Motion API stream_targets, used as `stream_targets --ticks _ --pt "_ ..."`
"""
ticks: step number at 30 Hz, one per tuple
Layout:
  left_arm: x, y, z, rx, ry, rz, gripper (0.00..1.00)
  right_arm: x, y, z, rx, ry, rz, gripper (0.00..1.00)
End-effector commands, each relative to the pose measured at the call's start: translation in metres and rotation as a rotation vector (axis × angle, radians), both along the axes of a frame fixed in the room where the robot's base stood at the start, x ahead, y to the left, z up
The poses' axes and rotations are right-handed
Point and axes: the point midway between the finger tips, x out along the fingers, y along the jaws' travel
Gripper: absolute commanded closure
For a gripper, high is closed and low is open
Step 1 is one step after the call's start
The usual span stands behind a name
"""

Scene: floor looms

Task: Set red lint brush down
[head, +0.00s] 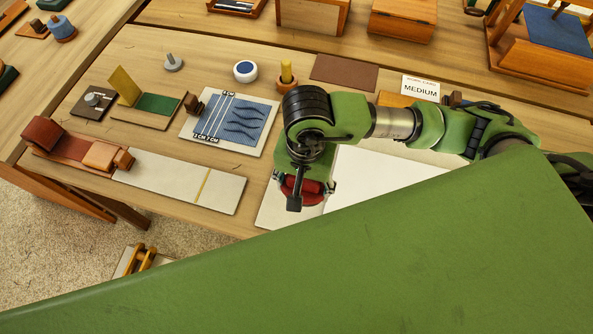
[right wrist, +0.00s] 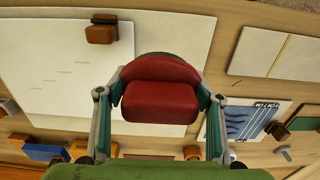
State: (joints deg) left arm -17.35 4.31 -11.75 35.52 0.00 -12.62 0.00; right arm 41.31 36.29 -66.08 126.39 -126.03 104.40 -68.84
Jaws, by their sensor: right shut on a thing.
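The red lint brush (head: 308,190) hangs in my right gripper (head: 303,185), over the left part of a large white board (head: 378,182). In the right wrist view the brush (right wrist: 160,95) has a red block-shaped body and a dark rounded part behind it. The two fingers of my right gripper (right wrist: 160,103) press on its two ends. The brush looks held above the board, but the exact gap cannot be told. My left gripper is not in view.
A blue sample board (head: 232,122) and a long pale strip board (head: 222,190) lie to the left. A white card reading MEDIUM (head: 421,88) and a brown mat (head: 344,73) are behind. A small brown block (right wrist: 101,30) sits at the white board's edge. Much of the board is bare.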

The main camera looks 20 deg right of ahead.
Motion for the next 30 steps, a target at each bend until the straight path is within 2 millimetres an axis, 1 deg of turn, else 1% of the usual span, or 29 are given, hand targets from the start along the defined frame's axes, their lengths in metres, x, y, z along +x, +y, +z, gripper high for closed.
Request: stream_targets --ticks 1,2,3,6,9,12,19,21,24,27,30 --pt "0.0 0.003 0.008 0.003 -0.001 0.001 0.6 0.01 0.0 -0.001 -0.001 0.003 -0.005 0.79" --pt "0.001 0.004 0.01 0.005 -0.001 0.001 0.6 0.015 0.0 -0.004 -0.001 0.003 -0.004 0.79" --pt "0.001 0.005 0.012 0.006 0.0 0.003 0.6 0.02 0.0 -0.012 0.0 0.005 -0.003 0.79" --pt "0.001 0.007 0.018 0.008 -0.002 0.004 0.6 0.034 0.001 -0.03 0.001 0.004 -0.002 0.79" --pt "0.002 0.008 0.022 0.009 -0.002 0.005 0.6 0.046 0.001 -0.044 0.001 0.003 -0.002 0.79" --pt "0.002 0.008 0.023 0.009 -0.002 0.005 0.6 0.053 0.001 -0.053 0.002 0.001 0.0 0.79" --pt "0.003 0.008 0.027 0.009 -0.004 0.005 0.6 0.063 0.001 -0.065 0.002 0.001 0.001 0.79" --pt "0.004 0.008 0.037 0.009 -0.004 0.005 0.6 0.061 0.001 -0.072 0.002 0.006 -0.001 0.79" --pt "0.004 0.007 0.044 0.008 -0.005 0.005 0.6 0.062 0.001 -0.085 0.002 0.005 -0.001 0.79" --pt "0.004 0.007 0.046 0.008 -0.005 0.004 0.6 0.062 0.001 -0.093 0.003 0.002 0.001 0.79" --pt "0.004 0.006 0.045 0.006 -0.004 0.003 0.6 0.063 0.001 -0.096 0.001 0.0 0.002 0.79"
